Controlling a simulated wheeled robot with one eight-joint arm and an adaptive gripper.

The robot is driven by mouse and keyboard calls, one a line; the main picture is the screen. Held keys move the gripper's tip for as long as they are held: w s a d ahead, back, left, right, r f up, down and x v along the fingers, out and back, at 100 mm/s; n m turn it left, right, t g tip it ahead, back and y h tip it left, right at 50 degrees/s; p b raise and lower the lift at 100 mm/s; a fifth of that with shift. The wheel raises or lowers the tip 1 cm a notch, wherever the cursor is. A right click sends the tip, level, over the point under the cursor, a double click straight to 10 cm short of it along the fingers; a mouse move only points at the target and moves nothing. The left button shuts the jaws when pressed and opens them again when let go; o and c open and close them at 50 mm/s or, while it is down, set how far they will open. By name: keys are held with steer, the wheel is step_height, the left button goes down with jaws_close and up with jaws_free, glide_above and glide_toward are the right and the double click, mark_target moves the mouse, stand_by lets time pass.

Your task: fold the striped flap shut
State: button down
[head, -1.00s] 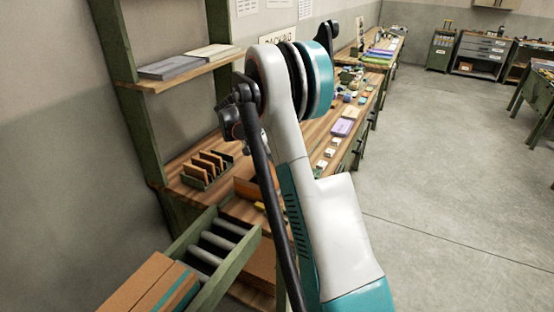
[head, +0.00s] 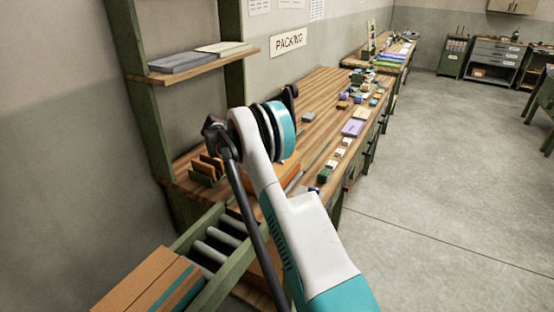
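A brown cardboard box (head: 137,284) with a teal stripe (head: 181,288) along its right part is at the lower left, cut off by the bottom edge. I cannot tell whether the striped part is a flap, or how far it is folded. A second orange-brown box (head: 287,174) stands on the bench behind my arm and is partly hidden by it; no stripe shows on it. My arm rises across the middle of the head view. My gripper is not visible.
A green-sided roller conveyor (head: 236,270) runs beside the striped box toward the wooden packing bench (head: 325,98). An upright rack of brown cards (head: 207,170) and a shelf (head: 196,68) are at left. Small items line the bench's right side. The floor (head: 440,190) at right is clear.

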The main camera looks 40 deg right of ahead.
stand_by(0.3)
steer(key=c, duration=1.8)
jaws_free()
steer(key=shift+c, duration=0.2)
steer(key=shift+r, duration=0.1)
